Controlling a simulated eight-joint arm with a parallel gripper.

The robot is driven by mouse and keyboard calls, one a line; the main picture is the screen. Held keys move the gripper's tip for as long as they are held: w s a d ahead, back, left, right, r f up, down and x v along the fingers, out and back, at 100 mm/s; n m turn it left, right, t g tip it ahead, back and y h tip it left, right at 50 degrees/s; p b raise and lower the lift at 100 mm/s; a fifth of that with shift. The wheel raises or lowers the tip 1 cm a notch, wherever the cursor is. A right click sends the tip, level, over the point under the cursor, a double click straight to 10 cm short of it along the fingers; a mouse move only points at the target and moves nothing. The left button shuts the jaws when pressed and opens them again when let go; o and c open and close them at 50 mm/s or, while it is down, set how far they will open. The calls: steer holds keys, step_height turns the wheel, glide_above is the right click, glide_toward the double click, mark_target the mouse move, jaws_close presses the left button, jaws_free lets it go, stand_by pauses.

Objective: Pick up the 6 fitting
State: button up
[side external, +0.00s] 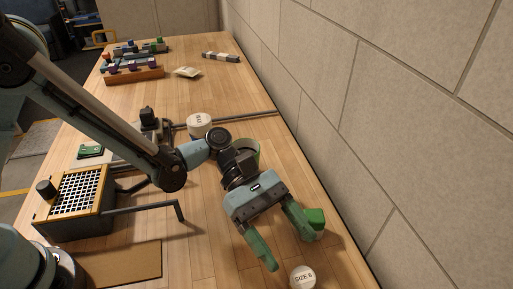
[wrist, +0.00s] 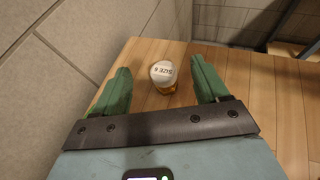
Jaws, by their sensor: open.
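The size 6 fitting (side external: 302,277) has a round white top with "SIZE 6" on it and stands upright on the wooden table near the front edge of the side view. In the wrist view the fitting (wrist: 163,76) shows an orange-yellow body under its white lid, beyond the fingers and in line with the gap between them. My gripper (side external: 294,246) has green fingers spread wide, with nothing between them. It also shows in the wrist view (wrist: 160,87). The fingers are apart from the fitting.
A second white-topped fitting (side external: 199,122) stands farther back. A yellow-edged grid box (side external: 76,195) with a dark bent rod is at left, near a brown mat (side external: 118,264). A block wall (side external: 400,110) runs along the right. Colored blocks on a rack (side external: 134,76) are at the back.

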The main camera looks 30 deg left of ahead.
mark_target(309, 288)
step_height(309, 288, down, 4)
steer(key=shift+r, duration=0.15)
steer(key=shift+s+d+f, duration=0.2)
steer(key=shift+s+d, duration=0.05)
steer(key=shift+d, duration=0.3)
steer(key=shift+x, duration=3.1)
steer(key=c, duration=1.1)
